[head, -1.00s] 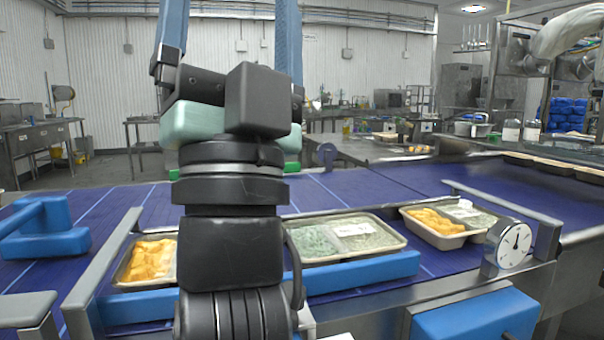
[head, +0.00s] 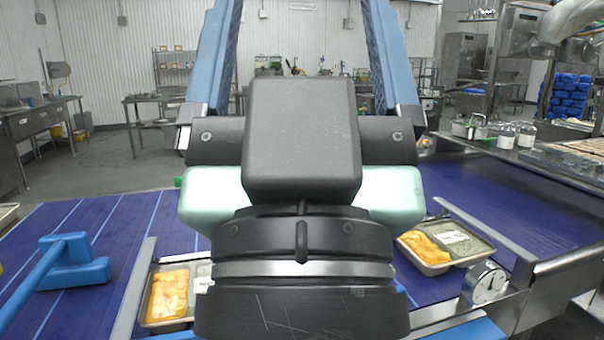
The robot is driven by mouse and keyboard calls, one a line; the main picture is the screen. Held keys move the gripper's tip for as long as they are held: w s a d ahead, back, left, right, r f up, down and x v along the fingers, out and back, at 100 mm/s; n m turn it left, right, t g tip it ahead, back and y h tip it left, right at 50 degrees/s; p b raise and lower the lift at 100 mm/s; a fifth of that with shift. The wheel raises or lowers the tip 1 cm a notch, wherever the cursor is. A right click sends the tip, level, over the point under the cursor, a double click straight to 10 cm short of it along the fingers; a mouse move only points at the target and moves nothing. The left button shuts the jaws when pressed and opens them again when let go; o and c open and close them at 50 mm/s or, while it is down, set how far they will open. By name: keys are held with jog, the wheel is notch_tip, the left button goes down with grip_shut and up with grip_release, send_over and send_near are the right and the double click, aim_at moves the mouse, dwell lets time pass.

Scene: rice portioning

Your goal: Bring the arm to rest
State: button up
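My gripper (head: 302,40) is raised upright in the middle of the head view. Its two blue fingers stand wide apart and run out of the top edge, so the tips are hidden. Nothing shows between the visible parts of the fingers. My dark wrist and arm fill the centre below it. The gripper is well clear of the food trays in the picture. The left tray (head: 147,324) holds orange food, and its right part is hidden by my arm. The right tray (head: 437,271) holds orange food and greyish-green rice with a white label.
The purple conveyor (head: 120,222) runs across the view. A blue T-shaped object (head: 75,268) lies at left. A round dial (head: 488,283) stands by the right rail (head: 505,240). Work tables and shelves stand behind, with open floor at the left.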

notch_tip(320, 180, up, 17)
jog(key=p, duration=1.5)
jog(key=shift+r, duration=0.2)
